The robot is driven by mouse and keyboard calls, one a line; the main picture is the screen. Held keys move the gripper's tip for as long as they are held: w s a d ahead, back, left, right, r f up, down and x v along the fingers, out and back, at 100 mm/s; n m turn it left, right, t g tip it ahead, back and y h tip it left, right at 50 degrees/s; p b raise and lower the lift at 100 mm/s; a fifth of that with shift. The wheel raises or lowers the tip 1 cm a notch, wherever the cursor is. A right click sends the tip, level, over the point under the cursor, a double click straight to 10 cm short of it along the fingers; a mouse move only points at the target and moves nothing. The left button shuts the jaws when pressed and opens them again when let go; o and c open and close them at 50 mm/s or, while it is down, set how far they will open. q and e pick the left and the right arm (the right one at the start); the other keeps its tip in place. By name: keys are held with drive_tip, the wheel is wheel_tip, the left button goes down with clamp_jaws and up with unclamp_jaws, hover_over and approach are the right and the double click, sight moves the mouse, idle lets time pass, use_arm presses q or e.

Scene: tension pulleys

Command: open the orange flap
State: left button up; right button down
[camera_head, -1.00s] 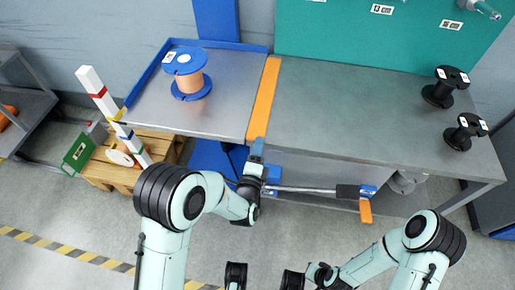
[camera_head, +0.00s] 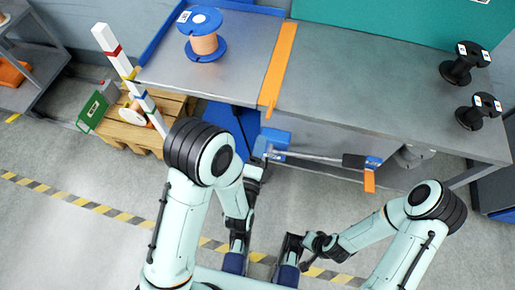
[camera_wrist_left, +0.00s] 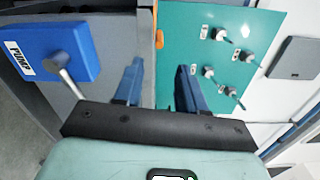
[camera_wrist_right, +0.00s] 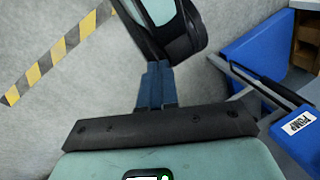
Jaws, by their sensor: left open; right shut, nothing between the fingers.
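The orange flap (camera_head: 281,62) is a long narrow strip along the seam between the metal tray and the grey bench top, its near end at the bench's front edge. It looks flat in the head view; its exact tilt is hard to tell. My left gripper (camera_wrist_left: 158,78) is open and empty. In its wrist view a bit of orange (camera_wrist_left: 159,39) shows ahead, between and beyond the fingers. In the head view this gripper is partly hidden by my wrist, in front of the bench near the flap's near end. My right gripper (camera_wrist_right: 156,78) is shut and empty, low over the floor.
The blue pump box (camera_head: 276,138) sits below the bench edge, with a lever (camera_head: 320,158) reaching right to an orange-tipped end (camera_head: 369,182). A copper-coloured spool (camera_head: 203,40) stands on the tray. Two black spools (camera_head: 465,63) stand at the bench's right.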

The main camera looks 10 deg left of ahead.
use_arm(q)
drive_tip(key=shift+s+p, duration=0.3)
drive_tip(key=shift+s, duration=0.4)
use_arm(e)
drive_tip(key=shift+s+a+r, duration=0.4)
drive_tip(key=shift+s+r, duration=0.3)
drive_tip(key=shift+s, duration=0.1)
use_arm(q)
drive_tip(key=shift+a, duration=0.1)
drive_tip(key=s+a+f+n+g+p, duration=0.3)
drive_tip(key=f+n+g+p, duration=0.1)
drive_tip(key=f+n+g, duration=0.15)
drive_tip(key=s+a+f+n+g+p, duration=0.2)
drive_tip(key=s+f+n+g+p, duration=0.15)
drive_tip(key=f+n, duration=0.2)
drive_tip(key=s+f+n+g+h+p, duration=0.1)
drive_tip(key=s+n+g+h+p, duration=0.2)
drive_tip(key=s+n+g+p, duration=0.4)
drive_tip(key=s+n+g, duration=0.3)
drive_tip(key=s+n, duration=0.3)
drive_tip(key=s, duration=0.2)
drive_tip(key=shift+s+d+f+p, duration=0.3)
drive_tip(key=shift+d+f+p, duration=0.05)
use_arm(e)
wheel_tip(320, 180, up, 15)
drive_tip(key=s+a+g, duration=0.1)
drive_tip(key=s+g, duration=0.1)
drive_tip(key=shift+f+y, duration=0.15)
drive_tip(key=shift+y, duration=0.15)
